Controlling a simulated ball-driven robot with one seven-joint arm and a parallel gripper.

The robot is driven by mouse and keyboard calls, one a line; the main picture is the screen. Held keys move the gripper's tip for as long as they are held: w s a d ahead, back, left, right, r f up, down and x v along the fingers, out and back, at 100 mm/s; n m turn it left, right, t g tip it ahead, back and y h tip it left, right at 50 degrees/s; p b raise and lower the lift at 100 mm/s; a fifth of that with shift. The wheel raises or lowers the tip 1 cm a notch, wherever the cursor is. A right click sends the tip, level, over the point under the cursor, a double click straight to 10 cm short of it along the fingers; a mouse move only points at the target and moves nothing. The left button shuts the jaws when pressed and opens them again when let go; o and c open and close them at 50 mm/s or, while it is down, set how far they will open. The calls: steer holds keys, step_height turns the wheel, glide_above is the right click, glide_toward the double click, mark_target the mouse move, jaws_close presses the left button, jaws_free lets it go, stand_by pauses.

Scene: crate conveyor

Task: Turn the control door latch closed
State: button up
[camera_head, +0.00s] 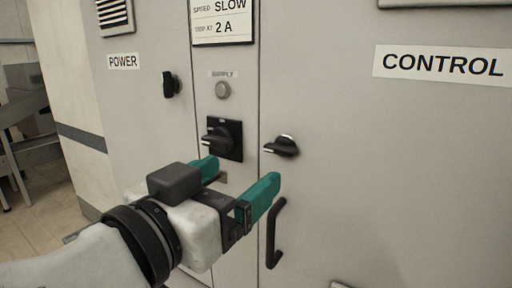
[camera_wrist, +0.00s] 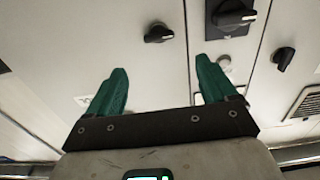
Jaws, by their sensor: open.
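The control door latch (camera_head: 281,146) is a black knob with a pale-edged lever, on the grey door with the CONTROL label (camera_head: 443,64). Its lever points left, roughly level, in the head view. My gripper (camera_head: 240,174) has teal fingers that are apart and empty. In the head view it is below and left of the latch. In the wrist view the latch (camera_wrist: 158,33) shows beyond the fingertips, above the gap between them (camera_wrist: 162,68). No contact with the latch is visible.
A black rotary switch (camera_head: 222,138) sits on the narrow panel left of the latch, under a round supply lamp (camera_head: 223,90). A black knob (camera_head: 171,84) is on the POWER door. A black pull handle (camera_head: 275,235) projects below the latch, close to my right finger.

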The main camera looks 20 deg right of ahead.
mark_target(277, 149)
steer(key=p+x, duration=0.2)
steer(key=x, duration=0.8)
steer(key=shift+w+d, duration=0.15)
steer(key=shift+d, duration=0.15)
steer(key=c, duration=1.1)
